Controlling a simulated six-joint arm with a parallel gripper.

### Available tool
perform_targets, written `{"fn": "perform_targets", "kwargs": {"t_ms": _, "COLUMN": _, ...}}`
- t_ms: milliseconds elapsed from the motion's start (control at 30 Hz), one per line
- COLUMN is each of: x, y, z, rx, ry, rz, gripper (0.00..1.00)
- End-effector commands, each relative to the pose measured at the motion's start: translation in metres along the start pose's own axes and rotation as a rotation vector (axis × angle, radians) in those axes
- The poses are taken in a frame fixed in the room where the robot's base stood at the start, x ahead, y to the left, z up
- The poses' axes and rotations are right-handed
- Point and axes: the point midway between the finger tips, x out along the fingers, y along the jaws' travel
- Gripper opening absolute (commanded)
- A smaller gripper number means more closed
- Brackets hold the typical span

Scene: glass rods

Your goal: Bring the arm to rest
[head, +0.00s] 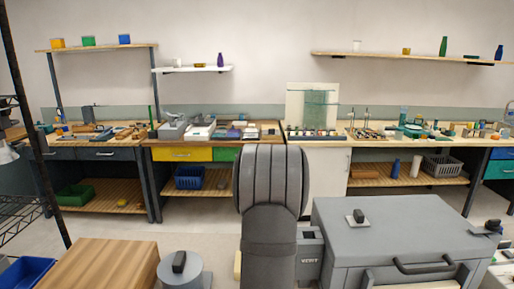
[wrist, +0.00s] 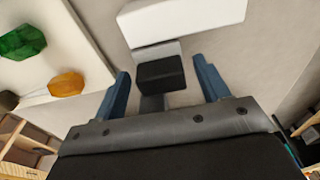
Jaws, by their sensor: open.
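My gripper (wrist: 160,68) shows in the wrist view with its two blue fingers spread wide. A black block (wrist: 161,74) on a grey piece appears in the gap between the fingers. I cannot tell its distance, but neither finger appears to touch it. In the head view my dark grey, ribbed arm rises in the middle of the picture, and my gripper is not visible there.
A grey cabinet (head: 390,222) stands right of my arm, with a wooden-topped block (head: 105,262) and a grey cylinder (head: 180,275) to the left. Behind runs a long workbench (head: 272,136) crowded with equipment. Wall shelves (head: 100,47) hang above it.

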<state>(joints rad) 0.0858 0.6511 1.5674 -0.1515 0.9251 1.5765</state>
Motion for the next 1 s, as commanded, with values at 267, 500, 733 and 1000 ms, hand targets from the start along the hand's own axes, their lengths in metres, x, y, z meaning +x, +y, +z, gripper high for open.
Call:
{"fn": "perform_targets", "kwargs": {"t_ms": 267, "x": -0.064, "y": -0.002, "z": -0.007, "rx": 0.001, "ry": 0.000, "rz": -0.011, "gripper": 0.68}}
{"fn": "perform_targets", "kwargs": {"t_ms": 500, "x": -0.112, "y": -0.002, "z": -0.013, "rx": 0.001, "ry": 0.001, "rz": -0.012, "gripper": 0.68}}
{"fn": "perform_targets", "kwargs": {"t_ms": 733, "x": -0.158, "y": -0.002, "z": -0.019, "rx": 0.001, "ry": 0.001, "rz": -0.012, "gripper": 0.68}}
{"fn": "perform_targets", "kwargs": {"t_ms": 1000, "x": -0.211, "y": -0.001, "z": -0.025, "rx": 0.001, "ry": 0.001, "rz": -0.012, "gripper": 0.68}}
